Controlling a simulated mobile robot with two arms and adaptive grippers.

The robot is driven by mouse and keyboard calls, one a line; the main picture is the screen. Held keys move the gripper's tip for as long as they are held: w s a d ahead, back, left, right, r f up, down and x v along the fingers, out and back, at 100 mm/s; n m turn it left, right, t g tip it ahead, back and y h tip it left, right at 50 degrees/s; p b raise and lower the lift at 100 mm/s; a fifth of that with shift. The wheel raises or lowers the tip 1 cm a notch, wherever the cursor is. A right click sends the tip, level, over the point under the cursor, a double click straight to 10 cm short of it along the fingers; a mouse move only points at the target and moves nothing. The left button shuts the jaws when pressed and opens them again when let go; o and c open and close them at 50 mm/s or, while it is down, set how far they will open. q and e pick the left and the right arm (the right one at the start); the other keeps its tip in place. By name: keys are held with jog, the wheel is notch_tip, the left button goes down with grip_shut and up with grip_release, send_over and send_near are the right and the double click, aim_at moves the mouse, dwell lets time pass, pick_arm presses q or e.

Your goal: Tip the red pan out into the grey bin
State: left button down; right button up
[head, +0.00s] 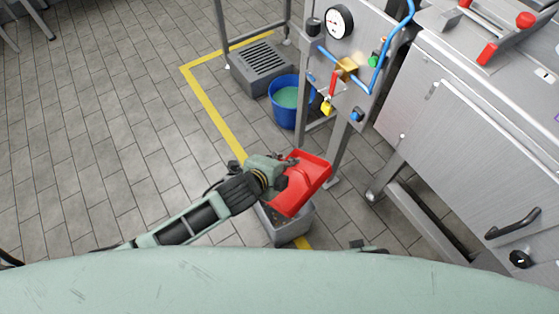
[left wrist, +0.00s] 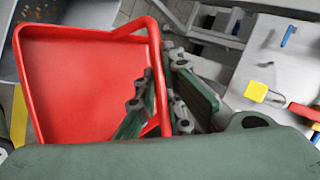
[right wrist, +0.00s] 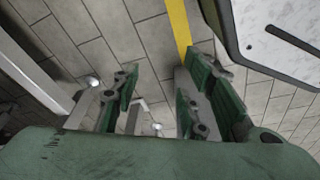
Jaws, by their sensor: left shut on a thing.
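The red pan (head: 302,186) is in my left gripper (head: 284,166), held tilted over the grey bin (head: 289,232). In the left wrist view the fingers (left wrist: 160,103) are closed on the pan's near right edge, by its handle. The pan's inside (left wrist: 85,85) looks bare red there. The pan and gripper hide much of the bin's opening; some dark material shows inside at its left. My right gripper (right wrist: 160,100) is open and empty over the floor.
A steel frame with a gauge (head: 340,21), blue pipe and valves stands just behind the pan. A blue bucket (head: 284,112) stands by a grey grated box (head: 264,66). A steel machine (head: 470,150) fills the right.

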aim_at(295, 167)
pick_arm(q)
jog(key=shift+s+d+r+m+t+y+b, duration=0.5)
jog(key=shift+d+r+b, duration=0.1)
jog(key=shift+b, duration=0.1)
jog(key=shift+s+d+r+p, duration=0.2)
jog(key=shift+d+r+p, duration=0.1)
jog(key=shift+p, duration=0.1)
jog(key=shift+s+d+r+m+t+y, duration=0.15)
jog(key=shift+s+d+m+t+y, duration=0.15)
jog(key=shift+d+m+t+y, duration=0.15)
jog(key=shift+s+d+r+m+t+y, duration=0.15)
jog(key=shift+s+m+t+y, duration=0.1)
jog(key=shift+m+y, duration=0.1)
pick_arm(e)
jog(key=shift+w+a+r, duration=0.1)
jog(key=shift+w+r, duration=0.25)
jog(key=shift+r, duration=0.35)
jog(key=shift+w+r, duration=0.3)
jog(key=shift+r, duration=0.35)
pick_arm(q)
jog(key=shift+w, duration=0.1)
